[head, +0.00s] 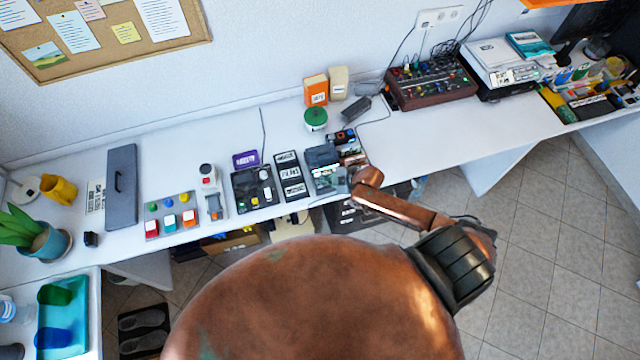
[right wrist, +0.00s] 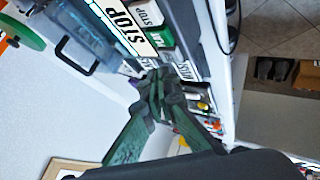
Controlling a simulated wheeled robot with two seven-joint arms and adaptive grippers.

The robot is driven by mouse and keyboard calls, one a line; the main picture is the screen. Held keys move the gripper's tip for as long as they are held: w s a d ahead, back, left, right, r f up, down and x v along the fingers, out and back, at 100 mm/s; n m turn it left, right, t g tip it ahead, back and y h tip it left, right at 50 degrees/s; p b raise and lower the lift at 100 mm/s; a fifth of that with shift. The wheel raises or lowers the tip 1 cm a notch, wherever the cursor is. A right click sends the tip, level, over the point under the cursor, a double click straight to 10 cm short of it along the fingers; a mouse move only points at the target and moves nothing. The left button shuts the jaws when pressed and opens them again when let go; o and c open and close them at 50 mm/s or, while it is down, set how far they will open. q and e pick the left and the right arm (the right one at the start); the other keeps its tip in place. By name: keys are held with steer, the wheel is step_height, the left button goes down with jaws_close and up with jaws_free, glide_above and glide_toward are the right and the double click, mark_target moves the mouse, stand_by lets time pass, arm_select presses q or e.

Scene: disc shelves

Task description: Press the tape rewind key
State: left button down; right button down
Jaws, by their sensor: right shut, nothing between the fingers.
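The tape machine (head: 327,180) stands at the front edge of the long white desk, partly covered by my right arm. In the right wrist view its key row shows close up, with a large white STOP label (right wrist: 122,28) and a green key (right wrist: 161,37). No rewind label can be read; that key may be hidden behind the fingers. My right gripper (right wrist: 156,82) is shut and empty, with its fingertips together over the keys. I cannot tell whether the tips touch a key. My left gripper is not in view.
Left of the machine are black-and-white label panels (head: 291,178), a black keypad device (head: 256,190) and a panel of coloured buttons (head: 171,215). Behind it stand a green-lidded tub (head: 316,119) and an orange box (head: 316,91).

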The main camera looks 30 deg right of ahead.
stand_by(0.4)
steer(key=shift+f, duration=0.45)
steer(key=shift+f+b, duration=0.4)
steer(key=shift+b, duration=0.1)
stand_by(0.5)
steer(key=shift+r, duration=0.1)
steer(key=shift+r+p, duration=0.75)
steer(key=shift+p, duration=0.1)
step_height(320, 180, up, 5)
steer(key=p, duration=0.4)
steer(key=shift+r+p, duration=0.1)
steer(key=shift+p, duration=0.25)
